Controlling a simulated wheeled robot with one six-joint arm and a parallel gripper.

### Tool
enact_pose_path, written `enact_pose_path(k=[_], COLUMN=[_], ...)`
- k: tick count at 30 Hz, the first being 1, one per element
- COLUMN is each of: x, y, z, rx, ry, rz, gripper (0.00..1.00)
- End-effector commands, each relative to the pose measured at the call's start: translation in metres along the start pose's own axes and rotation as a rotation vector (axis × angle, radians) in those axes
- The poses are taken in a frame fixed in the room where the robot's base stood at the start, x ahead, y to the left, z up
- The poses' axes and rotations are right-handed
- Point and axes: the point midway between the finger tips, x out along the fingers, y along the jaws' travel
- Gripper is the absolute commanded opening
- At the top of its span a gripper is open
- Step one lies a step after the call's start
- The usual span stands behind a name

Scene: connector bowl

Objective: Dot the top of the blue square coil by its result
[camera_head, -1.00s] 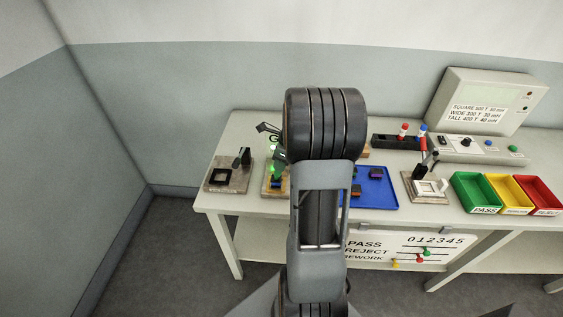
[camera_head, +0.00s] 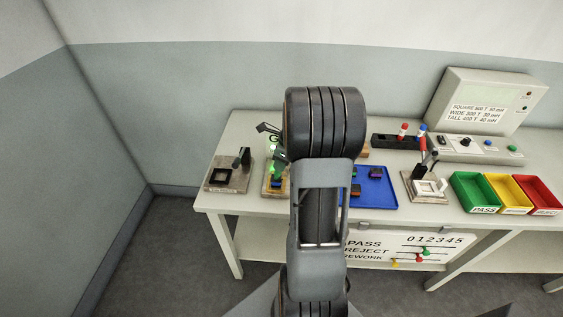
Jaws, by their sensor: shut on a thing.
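My arm blocks the middle of the view. Part of my gripper (camera_head: 281,155) shows at its left edge, over the second fixture (camera_head: 269,190). It is shut on a slim green thing, which looks like a green marker (camera_head: 274,167) and points down. A small blue part, likely the blue square coil (camera_head: 275,183), sits in that fixture just below the green thing. My arm and the fixture's clamp partly hide it. I cannot tell whether the marker touches the coil or whether a dot is on its top.
A dark pen rack (camera_head: 392,140) holds a red and a blue marker. A blue tray (camera_head: 380,198) holds several small coils. Other fixtures stand at left (camera_head: 231,184) and right (camera_head: 413,190). Green (camera_head: 470,191), yellow (camera_head: 507,194) and red (camera_head: 541,193) bins and a tester (camera_head: 489,98) are at right.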

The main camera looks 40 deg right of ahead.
Motion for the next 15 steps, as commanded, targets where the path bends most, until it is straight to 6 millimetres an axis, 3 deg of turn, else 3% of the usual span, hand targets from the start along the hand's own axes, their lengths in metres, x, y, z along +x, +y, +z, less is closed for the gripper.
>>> enact_pose_path(k=[7,15], x=[-0.004,-0.026], y=[0.001,0.002], z=[0.000,0.006], rx=[0.001,0.000], ry=[0.003,0.001], rz=[0.005,0.003], gripper=[0.11,0.11])
